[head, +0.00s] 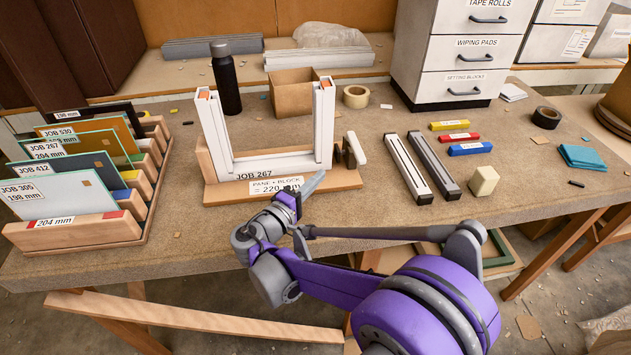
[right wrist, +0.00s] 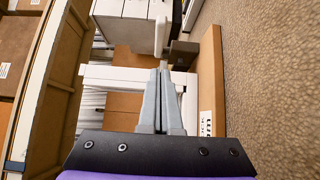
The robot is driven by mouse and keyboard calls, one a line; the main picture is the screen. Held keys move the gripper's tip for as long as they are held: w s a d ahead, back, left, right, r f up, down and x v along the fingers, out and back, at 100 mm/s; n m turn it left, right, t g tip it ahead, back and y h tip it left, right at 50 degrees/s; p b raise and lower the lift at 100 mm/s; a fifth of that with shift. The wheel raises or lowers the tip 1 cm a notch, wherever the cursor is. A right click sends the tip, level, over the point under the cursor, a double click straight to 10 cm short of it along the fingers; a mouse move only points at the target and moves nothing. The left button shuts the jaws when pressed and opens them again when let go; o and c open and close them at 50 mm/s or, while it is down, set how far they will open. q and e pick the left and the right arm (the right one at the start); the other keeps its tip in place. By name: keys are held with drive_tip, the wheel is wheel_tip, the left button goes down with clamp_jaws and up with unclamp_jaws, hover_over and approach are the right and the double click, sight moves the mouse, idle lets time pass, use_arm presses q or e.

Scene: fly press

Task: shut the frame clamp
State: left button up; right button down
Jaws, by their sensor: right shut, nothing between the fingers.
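The white U-shaped frame (head: 222,135) stands upright, open at the top, on a wooden base (head: 232,192) labelled JOB 267. The frame clamp (head: 338,151) is at the base's right end, with dark brackets and a pale lever (head: 357,149) that stands up, tilted. In the right wrist view the clamp's dark bracket (right wrist: 184,53) and pale lever (right wrist: 160,37) lie just beyond my fingertips. My right gripper (head: 320,176) is shut and empty, in front of the base and left of the lever; it also shows in the right wrist view (right wrist: 162,72). I cannot tell whether it touches anything. My left gripper is out of view.
A rack of glass panes (head: 75,232) stands at the left. A black bottle (head: 226,80), a cardboard box (head: 293,100) and a tape roll (head: 356,96) are behind the frame. Two long strips (head: 408,168) and coloured blocks (head: 460,137) lie to the right.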

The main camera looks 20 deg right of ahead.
sight(355, 156)
drive_tip(key=shift+w+d+p, duration=0.15)
drive_tip(key=shift+w+d, duration=0.2)
drive_tip(key=shift+d, duration=1.15)
drive_tip(key=shift+w+d+p, duration=0.15)
drive_tip(key=shift+w+d, duration=0.25)
drive_tip(key=shift+d, duration=1.15)
drive_tip(key=shift+w+d+p, duration=0.15)
drive_tip(key=shift+w+d, duration=0.2)
drive_tip(key=shift+d, duration=1.15)
drive_tip(key=shift+s+d+t, duration=0.1)
drive_tip(key=shift+t, duration=0.2)
